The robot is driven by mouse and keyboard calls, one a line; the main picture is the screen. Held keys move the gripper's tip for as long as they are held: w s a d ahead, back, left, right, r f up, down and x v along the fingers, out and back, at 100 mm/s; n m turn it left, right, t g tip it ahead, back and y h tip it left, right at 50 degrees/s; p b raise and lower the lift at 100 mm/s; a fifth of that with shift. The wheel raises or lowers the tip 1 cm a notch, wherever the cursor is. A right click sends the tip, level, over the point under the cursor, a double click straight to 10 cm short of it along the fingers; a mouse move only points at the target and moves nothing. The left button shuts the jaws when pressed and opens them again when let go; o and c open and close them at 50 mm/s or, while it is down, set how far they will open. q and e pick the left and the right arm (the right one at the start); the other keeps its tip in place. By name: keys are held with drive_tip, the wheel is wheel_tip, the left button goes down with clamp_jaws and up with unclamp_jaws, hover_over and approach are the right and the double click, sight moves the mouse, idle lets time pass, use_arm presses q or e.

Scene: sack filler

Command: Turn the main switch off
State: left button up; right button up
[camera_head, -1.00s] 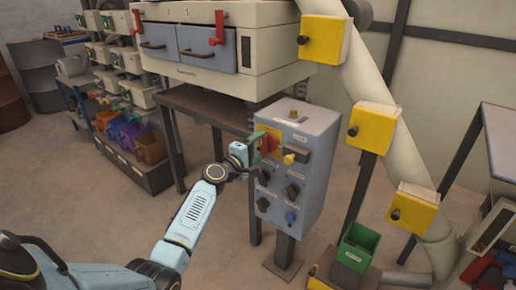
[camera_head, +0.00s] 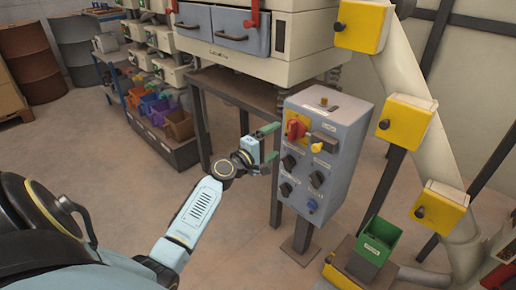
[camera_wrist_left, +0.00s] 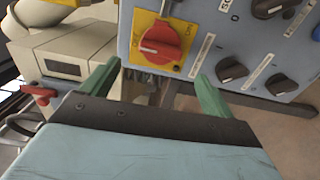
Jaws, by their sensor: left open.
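The main switch (camera_head: 296,130) is a red rotary knob on a yellow plate, high on the front of the grey control box (camera_head: 340,115). In the left wrist view the main switch (camera_wrist_left: 160,42) has a white mark at its lower left; small labels on the plate are hard to read. My left gripper (camera_head: 270,144) is open and empty, left of the box and apart from the knob. In the left wrist view its green fingertips (camera_wrist_left: 155,88) point towards the panel, below the knob. My right gripper is not in view.
Several dark knobs (camera_head: 289,162), a yellow knob and a blue knob share the panel. A cream machine with drawers (camera_head: 240,28) stands behind it. A pipe with yellow boxes (camera_head: 405,122) and a green bin (camera_head: 377,240) are at right. Floor at front left is clear.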

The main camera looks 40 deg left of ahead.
use_arm(q)
drive_tip(key=s, duration=0.6)
drive_tip(key=shift+s+a, duration=0.25)
drive_tip(key=shift+s, duration=0.15)
idle(1.8)
